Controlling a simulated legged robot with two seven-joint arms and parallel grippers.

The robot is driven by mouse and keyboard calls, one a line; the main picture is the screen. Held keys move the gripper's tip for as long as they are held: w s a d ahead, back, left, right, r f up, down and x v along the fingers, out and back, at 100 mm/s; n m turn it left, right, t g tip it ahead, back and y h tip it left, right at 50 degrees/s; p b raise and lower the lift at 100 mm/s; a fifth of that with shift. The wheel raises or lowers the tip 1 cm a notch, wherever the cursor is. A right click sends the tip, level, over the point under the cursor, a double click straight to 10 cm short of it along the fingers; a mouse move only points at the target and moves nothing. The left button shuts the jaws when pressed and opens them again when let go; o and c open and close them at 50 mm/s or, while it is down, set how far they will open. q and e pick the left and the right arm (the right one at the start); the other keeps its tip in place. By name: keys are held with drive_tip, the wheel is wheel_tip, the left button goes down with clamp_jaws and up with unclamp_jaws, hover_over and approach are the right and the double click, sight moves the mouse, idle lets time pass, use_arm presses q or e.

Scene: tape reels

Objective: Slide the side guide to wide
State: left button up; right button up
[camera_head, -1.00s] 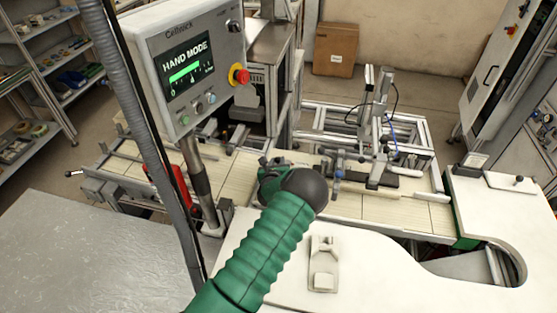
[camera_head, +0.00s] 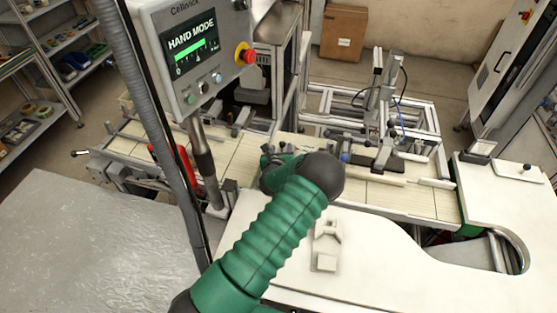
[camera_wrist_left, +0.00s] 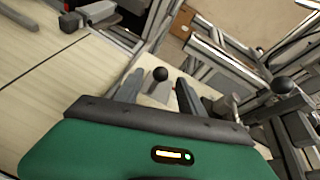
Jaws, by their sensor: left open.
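My left gripper (camera_wrist_left: 157,90) is open in the left wrist view, with its two grey fingers apart. A black ball knob (camera_wrist_left: 160,74) on a pale mount shows in the gap between the fingers; I cannot tell if they touch it. The knob seems to belong to the side guide, but most of the guide is hidden. In the head view my green left arm reaches over the pale conveyor bed (camera_head: 235,168), and its hand (camera_head: 272,165) hides that spot. My right gripper is not in view.
A control panel (camera_head: 195,50) reading HAND MODE stands on a post left of my arm. A metal frame with a clamp station (camera_head: 385,110) stands to the right. Another ball knob (camera_wrist_left: 282,86) is right of the fingers. A white tabletop (camera_head: 400,255) lies in front.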

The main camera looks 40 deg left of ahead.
use_arm(q)
drive_tip(key=b+v, duration=0.1)
drive_tip(key=v, duration=1.3)
